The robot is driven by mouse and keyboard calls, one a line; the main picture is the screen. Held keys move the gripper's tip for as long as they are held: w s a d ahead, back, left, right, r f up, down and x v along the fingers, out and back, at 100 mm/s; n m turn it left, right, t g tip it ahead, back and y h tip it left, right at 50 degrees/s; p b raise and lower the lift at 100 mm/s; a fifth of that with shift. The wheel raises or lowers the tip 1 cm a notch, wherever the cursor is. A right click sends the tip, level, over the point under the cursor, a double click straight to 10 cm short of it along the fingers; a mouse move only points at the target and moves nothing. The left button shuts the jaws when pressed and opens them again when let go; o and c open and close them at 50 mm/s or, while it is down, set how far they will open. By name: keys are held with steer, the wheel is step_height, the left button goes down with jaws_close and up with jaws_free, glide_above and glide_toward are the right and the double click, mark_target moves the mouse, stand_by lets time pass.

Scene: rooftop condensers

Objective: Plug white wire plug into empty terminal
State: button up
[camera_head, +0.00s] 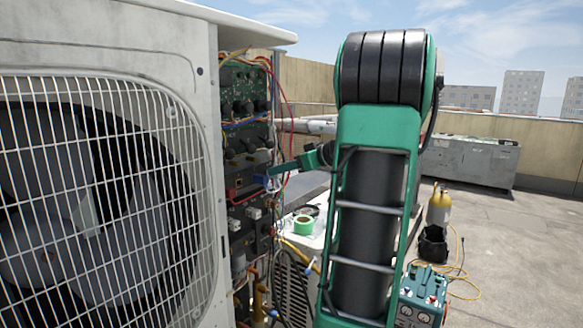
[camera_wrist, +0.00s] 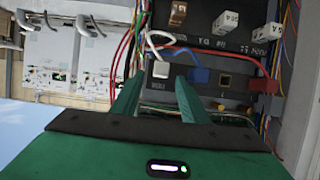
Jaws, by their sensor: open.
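The white plug (camera_wrist: 160,69) shows at the end of a looped white wire (camera_wrist: 150,42) in the wrist view, just ahead of my fingertips and between their lines. I cannot tell whether it is seated in a terminal. My gripper (camera_wrist: 157,82) is open, with one green finger on each side and no visible contact with the plug. To its right are a blue plug (camera_wrist: 200,75), a square dark socket (camera_wrist: 225,80) that looks empty, and a red plug (camera_wrist: 263,86). In the head view my gripper (camera_head: 272,178) is close to the control panel; the white plug is not clear there.
White labelled connectors (camera_wrist: 227,20) and red wires (camera_wrist: 200,52) crowd the panel around the plugs. In the head view the condenser's fan grille (camera_head: 95,200) is left, green tape (camera_head: 303,224) lies behind, and a manifold box (camera_head: 420,300) stands right.

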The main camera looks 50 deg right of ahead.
steer(key=shift+x, duration=1.2)
steer(key=shift+c, duration=0.3)
jaws_close()
